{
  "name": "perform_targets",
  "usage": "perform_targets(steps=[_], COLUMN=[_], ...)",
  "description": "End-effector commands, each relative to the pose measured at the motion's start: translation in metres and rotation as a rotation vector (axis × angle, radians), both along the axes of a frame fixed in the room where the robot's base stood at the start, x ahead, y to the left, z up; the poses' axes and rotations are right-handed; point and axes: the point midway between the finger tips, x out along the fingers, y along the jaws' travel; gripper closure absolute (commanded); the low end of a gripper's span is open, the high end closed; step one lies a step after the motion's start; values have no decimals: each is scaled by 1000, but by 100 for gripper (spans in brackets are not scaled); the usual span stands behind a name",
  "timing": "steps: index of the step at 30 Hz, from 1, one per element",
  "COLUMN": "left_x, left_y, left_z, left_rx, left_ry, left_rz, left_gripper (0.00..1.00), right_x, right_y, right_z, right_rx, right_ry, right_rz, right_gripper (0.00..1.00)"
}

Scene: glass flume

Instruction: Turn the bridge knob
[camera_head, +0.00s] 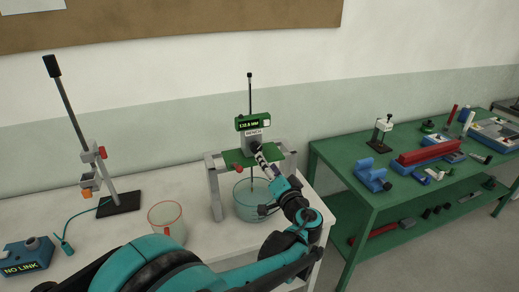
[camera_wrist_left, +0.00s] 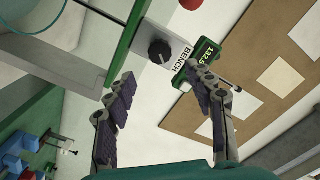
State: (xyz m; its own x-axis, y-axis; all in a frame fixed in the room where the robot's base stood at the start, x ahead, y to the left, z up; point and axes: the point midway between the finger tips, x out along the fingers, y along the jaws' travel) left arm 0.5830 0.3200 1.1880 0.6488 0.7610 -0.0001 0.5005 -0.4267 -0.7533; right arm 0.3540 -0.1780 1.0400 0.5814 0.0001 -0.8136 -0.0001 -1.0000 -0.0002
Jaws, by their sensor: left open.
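The bridge (camera_head: 215,187) is a grey frame with a green plate, standing on the white bench over a glass vessel. It carries a grey block labelled BENCH (camera_head: 253,134) and a green display (camera_head: 252,123) reading about 132.8 MM. In the left wrist view, a black round knob (camera_wrist_left: 160,51) sits on the grey block, just beyond my fingertips. My left gripper (camera_head: 262,157) reaches to the block's front; in the left wrist view (camera_wrist_left: 160,78) its fingers are open, spread to either side of the knob and apparently not touching it. In the head view the fingers largely hide the knob.
A red ball-like knob (camera_head: 236,167) is on the bridge's left. The glass vessel (camera_head: 246,205) is under it, near my arm. A red-rimmed beaker (camera_head: 166,220), a stand (camera_head: 118,203) and a NO LINK box (camera_head: 27,255) are left. A green table (camera_head: 345,168) with tools is right.

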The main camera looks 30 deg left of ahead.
Motion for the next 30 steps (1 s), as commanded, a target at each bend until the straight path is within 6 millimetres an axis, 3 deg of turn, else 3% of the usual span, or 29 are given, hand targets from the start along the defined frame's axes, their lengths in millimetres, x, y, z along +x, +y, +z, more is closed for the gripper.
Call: perform_targets(steps=[4,18,29,30], left_x=[8,51,56,56], left_y=[12,62,67,67], left_z=[0,-2,0,0], left_rx=[71,73,72,72], left_ry=[83,85,85,85], left_rz=[1,1,-1,-1], left_gripper=[46,46,46,54], right_x=[0,0,0,0], right_y=[0,0,0,0], right_z=[2,-14,-14,-14], right_rx=[0,0,0,0], right_ry=[0,0,0,0], right_rz=[0,0,0,0], right_gripper=[100,100,100,100])
